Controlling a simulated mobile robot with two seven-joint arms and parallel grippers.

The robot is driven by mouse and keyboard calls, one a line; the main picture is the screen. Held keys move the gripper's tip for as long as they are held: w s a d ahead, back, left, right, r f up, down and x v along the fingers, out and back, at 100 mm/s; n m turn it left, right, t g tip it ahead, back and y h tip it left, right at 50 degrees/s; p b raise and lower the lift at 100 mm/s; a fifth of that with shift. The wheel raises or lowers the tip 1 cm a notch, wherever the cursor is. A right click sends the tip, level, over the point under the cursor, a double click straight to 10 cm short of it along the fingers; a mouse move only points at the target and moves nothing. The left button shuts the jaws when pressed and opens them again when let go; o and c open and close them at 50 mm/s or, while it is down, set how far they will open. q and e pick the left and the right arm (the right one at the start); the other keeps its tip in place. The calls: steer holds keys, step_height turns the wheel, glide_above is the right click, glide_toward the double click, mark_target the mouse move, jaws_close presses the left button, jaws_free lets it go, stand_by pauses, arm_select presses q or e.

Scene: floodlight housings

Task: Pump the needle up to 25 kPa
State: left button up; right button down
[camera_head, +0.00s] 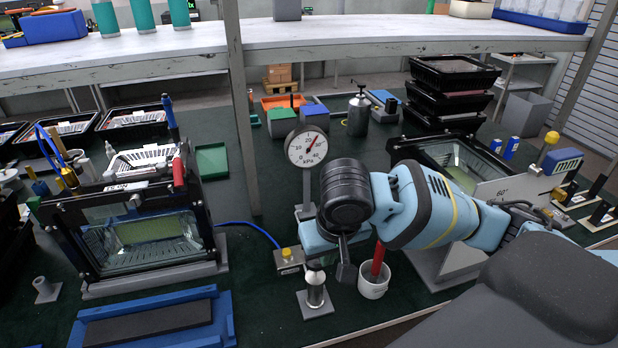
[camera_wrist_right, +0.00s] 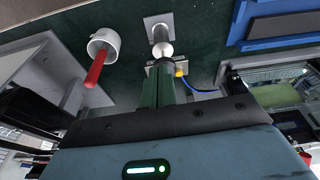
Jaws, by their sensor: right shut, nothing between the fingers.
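The round white gauge (camera_head: 306,147), marked kPa, stands on a post behind the right arm. Its red needle points to the upper right; the exact reading is too small to tell. A small metal pump (camera_head: 314,290) with a pale round knob stands upright on a square plate. It also shows in the right wrist view (camera_wrist_right: 159,31). My left gripper is not in view.
A valve block (camera_head: 288,260) with a yellow knob joins a blue hose running to the glass-fronted housing (camera_head: 145,235). A white cup (camera_head: 373,288) holding a red-handled tool stands close right of the pump. A blue tray (camera_head: 225,310) lies front left.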

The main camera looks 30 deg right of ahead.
step_height(320, 180, up, 3)
steer(key=g, duration=0.2)
glide_above(318, 261)
steer(key=shift+s+a+f, duration=0.1)
steer(key=shift+s+f, duration=0.1)
steer(key=shift+s, duration=0.1)
steer(key=shift+w+f, duration=0.2)
steer(key=shift+f, duration=1.55)
steer(key=shift+w+f, duration=0.15)
steer(key=shift+f, duration=1.6)
